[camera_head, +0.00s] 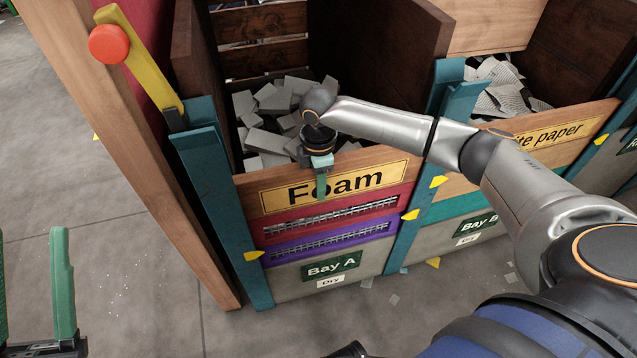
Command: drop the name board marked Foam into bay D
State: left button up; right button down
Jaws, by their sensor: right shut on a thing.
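The wooden name board marked Foam (375,182) is at the front of the bay labelled Bay A (333,266), with black letters on a yellow plate. My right gripper (321,186) reaches over the board's top edge and is shut on it left of its middle. One green finger shows in front of the letters; the far side of the grip is hidden. My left gripper (36,300) is at the lower left, its green fingers apart and empty, far from the board. No sign reading Bay D shows.
Grey foam blocks (270,105) fill the bay behind the board. Teal posts (222,200) flank it. To the right is Bay B (478,226) with a paper name board (560,135). A yellow lever with a red knob (108,44) stands upper left. The floor at left is clear.

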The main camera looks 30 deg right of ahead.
dwell(0.9)
jog(key=c, duration=1.1)
grip_release()
grip_shut()
